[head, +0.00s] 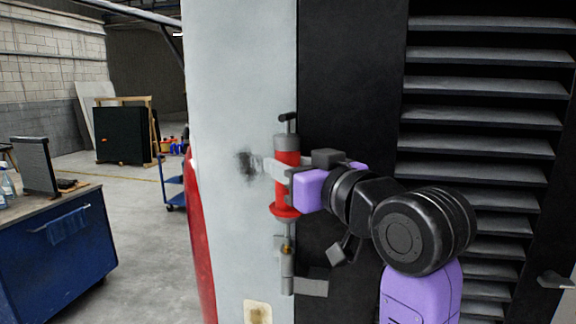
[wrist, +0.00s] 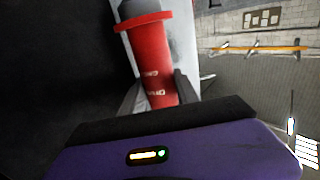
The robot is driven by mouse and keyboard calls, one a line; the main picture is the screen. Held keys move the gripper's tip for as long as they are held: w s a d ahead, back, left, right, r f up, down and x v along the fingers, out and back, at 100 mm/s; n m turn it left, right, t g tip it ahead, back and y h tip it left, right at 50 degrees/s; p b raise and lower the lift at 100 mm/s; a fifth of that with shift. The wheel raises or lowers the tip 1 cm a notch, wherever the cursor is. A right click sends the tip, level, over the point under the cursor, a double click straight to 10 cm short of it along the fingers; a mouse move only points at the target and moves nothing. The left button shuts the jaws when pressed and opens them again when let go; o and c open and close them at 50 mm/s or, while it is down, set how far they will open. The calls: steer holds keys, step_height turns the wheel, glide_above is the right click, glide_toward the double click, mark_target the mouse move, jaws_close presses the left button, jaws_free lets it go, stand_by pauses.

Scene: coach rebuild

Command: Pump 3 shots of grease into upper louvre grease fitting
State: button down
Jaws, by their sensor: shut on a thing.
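A red grease gun (head: 287,192) stands upright in front of the edge between the pale panel and the black panel. It has a grey collar and a black T-handle (head: 287,117) on top, a red flange low down, and a thin nozzle (head: 289,232) pointing down. My gripper (head: 283,168) is shut on its red barrel, which also shows between the fingers in the wrist view (wrist: 151,68). Below the nozzle is a small grey upright part (head: 287,264) with a brass-coloured spot. I cannot tell whether this is the grease fitting or whether the nozzle touches it.
Dark louvre slats (head: 485,118) fill the right side. A black handle (head: 556,281) sticks out at lower right. The pale panel (head: 235,80) has a dark smudge left of the gun. A blue workbench (head: 50,255) and a blue cart (head: 174,188) stand left, with open floor between.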

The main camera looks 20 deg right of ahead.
steer(key=shift+f+b, duration=0.4)
steer(key=shift+f, duration=0.3)
steer(key=shift+r+p, duration=0.3)
steer(key=shift+p, duration=0.05)
stand_by(0.4)
steer(key=shift+r+p, duration=0.6)
steer(key=shift+r, duration=0.2)
stand_by(0.3)
steer(key=shift+f+b, duration=0.5)
steer(key=shift+f, duration=0.6)
stand_by(1.4)
steer(key=shift+r+p, duration=0.35)
steer(key=shift+r, duration=0.7)
stand_by(0.7)
